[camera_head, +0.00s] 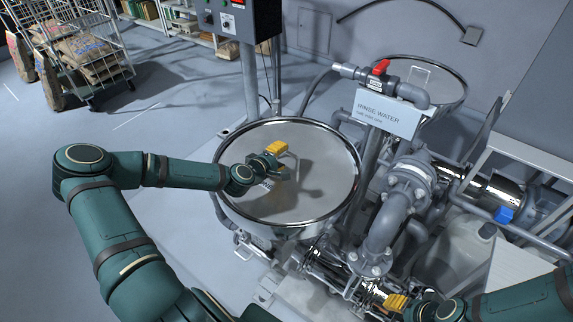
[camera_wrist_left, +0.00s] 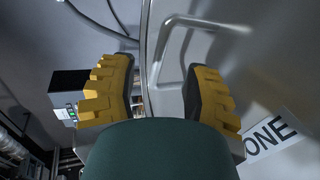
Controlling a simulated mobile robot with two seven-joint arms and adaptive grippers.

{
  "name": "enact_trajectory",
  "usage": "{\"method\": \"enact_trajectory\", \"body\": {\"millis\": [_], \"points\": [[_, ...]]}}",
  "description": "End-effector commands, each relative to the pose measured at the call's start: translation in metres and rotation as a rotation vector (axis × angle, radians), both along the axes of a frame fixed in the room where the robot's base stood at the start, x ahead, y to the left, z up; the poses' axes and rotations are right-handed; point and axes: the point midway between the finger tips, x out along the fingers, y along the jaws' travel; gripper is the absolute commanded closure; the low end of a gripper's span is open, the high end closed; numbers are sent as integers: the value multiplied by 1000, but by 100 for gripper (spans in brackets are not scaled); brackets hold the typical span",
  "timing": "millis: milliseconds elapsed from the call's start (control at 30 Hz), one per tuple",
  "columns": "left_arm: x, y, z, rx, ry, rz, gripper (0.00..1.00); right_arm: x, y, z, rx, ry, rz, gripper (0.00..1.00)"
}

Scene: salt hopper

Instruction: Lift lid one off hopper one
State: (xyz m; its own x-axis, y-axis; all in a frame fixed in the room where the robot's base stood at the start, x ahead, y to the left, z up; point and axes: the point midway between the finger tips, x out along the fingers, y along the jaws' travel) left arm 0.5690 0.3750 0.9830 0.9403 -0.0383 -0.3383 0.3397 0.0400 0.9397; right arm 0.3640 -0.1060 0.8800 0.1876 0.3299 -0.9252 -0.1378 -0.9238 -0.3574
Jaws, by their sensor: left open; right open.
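Lid one (camera_head: 315,160) is a round, shiny steel disc lying on hopper one (camera_head: 243,222). My left gripper (camera_head: 277,148) is over the lid's middle, its yellow fingers open and empty. In the left wrist view the lid's bent-bar handle (camera_wrist_left: 163,45) shows beyond and partly between the open fingers (camera_wrist_left: 160,85), and I cannot tell whether they touch it. A white label reading "ONE" (camera_wrist_left: 270,135) is on the lid to the right. My right gripper (camera_head: 396,303) is open, low at the bottom right by the pipework.
A second hopper with a lid (camera_head: 437,82) stands behind right. The rinse water sign (camera_head: 386,113), red-handled valve (camera_head: 380,67) and grey pipes (camera_head: 392,215) crowd hopper one's right side. A control box (camera_head: 240,18) on a post stands behind.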

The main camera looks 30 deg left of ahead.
Motion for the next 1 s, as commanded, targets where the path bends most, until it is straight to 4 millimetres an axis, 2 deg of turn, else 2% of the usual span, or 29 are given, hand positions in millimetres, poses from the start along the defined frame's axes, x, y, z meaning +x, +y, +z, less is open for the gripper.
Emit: {"method": "enact_trajectory", "body": {"millis": [100,233,533,567,700,1000], "points": [[19,0,-4,-1,-1,-2,52,0,0,2,0,0,0,53],[33,0,-10,0,0,-1,52,0,0,3,1,0,0,53],[38,0,-12,0,1,0,52,0,0,3,1,0,0,53],[38,0,-12,0,1,0,49,0,0,3,1,0,0,53],[38,0,-12,0,1,-1,98,0,0,3,1,0,0,53],[38,0,-10,1,-3,-1,100,0,0,3,1,0,0,53]]}}
